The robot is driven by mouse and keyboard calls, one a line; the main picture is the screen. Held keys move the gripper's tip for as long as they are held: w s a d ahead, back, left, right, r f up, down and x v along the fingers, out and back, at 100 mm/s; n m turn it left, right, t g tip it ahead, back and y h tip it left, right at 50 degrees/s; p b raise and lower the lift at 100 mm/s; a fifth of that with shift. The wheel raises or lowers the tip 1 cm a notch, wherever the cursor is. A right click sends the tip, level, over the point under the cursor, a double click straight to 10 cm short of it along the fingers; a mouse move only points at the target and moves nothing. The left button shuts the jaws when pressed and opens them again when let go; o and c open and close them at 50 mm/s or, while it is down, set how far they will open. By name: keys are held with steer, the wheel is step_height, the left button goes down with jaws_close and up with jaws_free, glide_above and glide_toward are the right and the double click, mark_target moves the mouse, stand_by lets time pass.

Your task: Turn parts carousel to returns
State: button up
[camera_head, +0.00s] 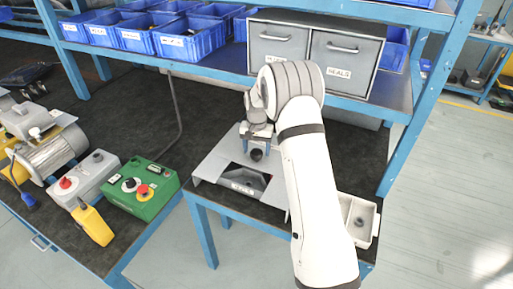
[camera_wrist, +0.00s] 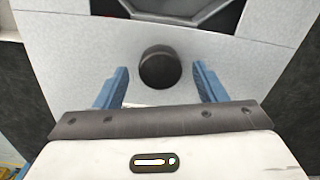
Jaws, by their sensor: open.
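The parts carousel (camera_head: 214,166) is a light grey housing on a small blue-framed stand, with a dark window at its front. A white label (camera_head: 243,187) shows in the window, too small to read surely. A round black knob (camera_head: 257,156) stands on the housing top; it also shows in the wrist view (camera_wrist: 160,70). My gripper (camera_head: 257,143) is over the knob, pointing down. In the wrist view its blue fingers (camera_wrist: 161,75) are open, one on each side of the knob, with gaps on both sides. My arm hides the carousel's right part.
A grey drawer cabinet (camera_head: 315,52) stands behind my arm, with blue bins (camera_head: 186,38) to its left. A green control box (camera_head: 141,188) with a red button sits to the left. A small pale tray (camera_head: 360,218) is at the right.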

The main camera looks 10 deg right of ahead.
steer(key=shift+f, duration=0.2)
steer(key=shift+c, duration=0.3)
steer(key=c, duration=1.2)
steer(key=shift+d, duration=0.15)
steer(key=shift+c, duration=0.5)
